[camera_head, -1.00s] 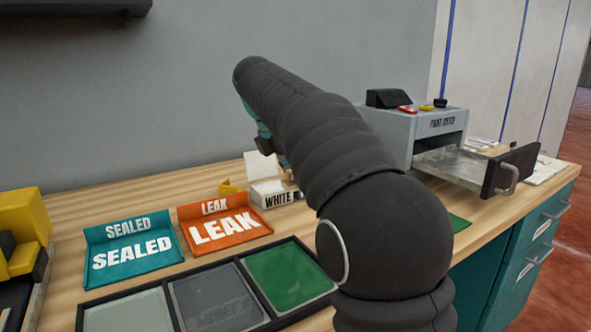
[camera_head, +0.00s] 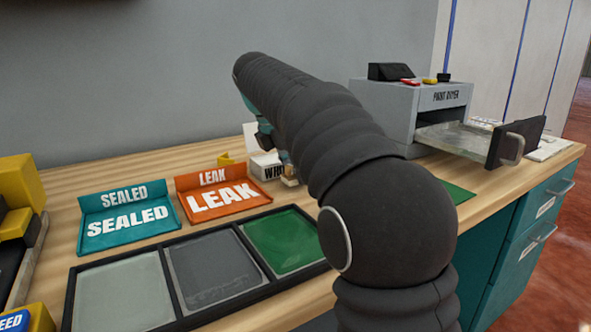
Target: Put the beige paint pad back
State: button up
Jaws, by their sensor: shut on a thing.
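My gripper (camera_head: 283,160) is mostly hidden behind my own dark arm, near the white box at the back of the bench. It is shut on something. A small beige piece (camera_head: 290,180) shows at its lower end, just right of the box; this looks like the beige paint pad, but most of it is hidden. The white box (camera_head: 266,168) has black lettering that my arm partly covers. I cannot tell whether the beige piece touches the box or the bench.
A black tray (camera_head: 166,255) with light grey, dark grey and green panels lies in front. Teal SEALED (camera_head: 128,218) and orange LEAK (camera_head: 223,191) trays stand behind it. A grey paint dryer (camera_head: 397,112) has its drawer (camera_head: 460,138) pulled out at right. A green sheet (camera_head: 455,193) lies near the bench's front edge.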

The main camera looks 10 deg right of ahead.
jog(key=shift+f, duration=0.55)
dwell(0.4)
jog(key=o, duration=1.3)
jog(key=shift+c, duration=0.2)
jog(key=shift+o, duration=0.2)
jog(key=o, duration=0.5)
jog(key=shift+o, duration=0.2)
jog(key=shift+r+p, duration=1.5)
jog(key=shift+p, duration=0.05)
jog(key=shift+r+p, duration=0.7)
jog(key=shift+r, duration=1.8)
